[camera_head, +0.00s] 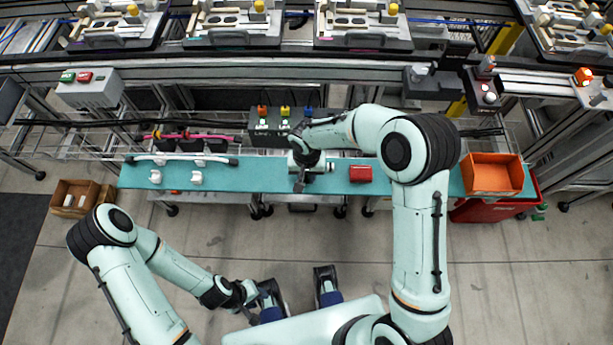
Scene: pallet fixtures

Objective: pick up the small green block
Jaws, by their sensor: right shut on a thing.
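My right gripper (299,186) is low over the middle of the long teal work surface (256,178). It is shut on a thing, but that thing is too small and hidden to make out. I see no small green block clearly on the teal surface.
A red box (360,174) lies right of my right gripper. An orange bin (493,177) stands at the surface's right end, a red crate (483,211) below it. White parts (196,178) lie at the left. A brown box (75,198) stands beyond the left end.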

